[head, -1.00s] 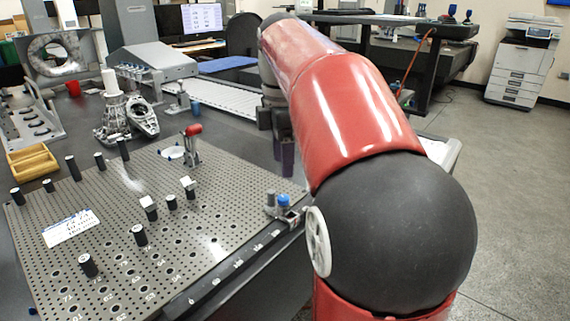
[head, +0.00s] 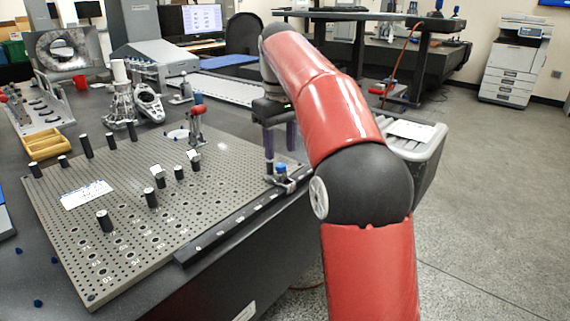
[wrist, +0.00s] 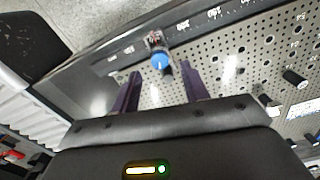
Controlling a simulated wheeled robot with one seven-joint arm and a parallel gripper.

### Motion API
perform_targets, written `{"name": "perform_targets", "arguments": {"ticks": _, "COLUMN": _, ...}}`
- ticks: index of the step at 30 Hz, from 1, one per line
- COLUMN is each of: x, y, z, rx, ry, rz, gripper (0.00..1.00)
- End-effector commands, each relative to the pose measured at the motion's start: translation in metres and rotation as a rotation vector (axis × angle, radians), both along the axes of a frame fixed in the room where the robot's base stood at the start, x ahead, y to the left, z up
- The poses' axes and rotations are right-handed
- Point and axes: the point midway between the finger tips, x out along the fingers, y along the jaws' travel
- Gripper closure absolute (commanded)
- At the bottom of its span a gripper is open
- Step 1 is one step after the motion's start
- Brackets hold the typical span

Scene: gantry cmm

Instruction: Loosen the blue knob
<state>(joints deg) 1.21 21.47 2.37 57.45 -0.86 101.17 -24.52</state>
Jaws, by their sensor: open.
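The blue knob (head: 281,168) sits on a small metal clamp (head: 284,183) at the right edge of the perforated plate (head: 75,255). In the wrist view the blue knob (wrist: 160,61) shows from above, just ahead of and between the two purple fingers. My gripper (head: 280,155) is just above and behind the knob in the head view, fingers pointing down. In the wrist view my gripper (wrist: 158,82) is open, with nothing between the fingers. I cannot tell the exact height gap to the knob.
Several black posts (head: 104,221) stand on the plate. A red-handled toggle clamp (head: 197,122) stands at its back edge. A yellow tray (head: 45,145) and metal castings (head: 122,105) lie farther back.

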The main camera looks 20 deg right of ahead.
Motion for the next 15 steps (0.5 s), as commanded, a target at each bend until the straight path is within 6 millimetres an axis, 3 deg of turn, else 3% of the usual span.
{"name": "perform_targets", "arguments": {"ticks": 1, "x": -0.001, "y": 0.0, "z": -0.011, "rx": 0.0, "ry": 0.001, "rz": 0.0, "gripper": 0.55}}
{"name": "perform_targets", "arguments": {"ticks": 6, "x": -0.001, "y": -0.001, "z": -0.03, "rx": 0.0, "ry": 0.0, "rz": 0.0, "gripper": 0.55}}
{"name": "perform_targets", "arguments": {"ticks": 15, "x": 0.0, "y": -0.001, "z": -0.036, "rx": 0.0, "ry": -0.002, "rz": 0.0, "gripper": 0.55}}
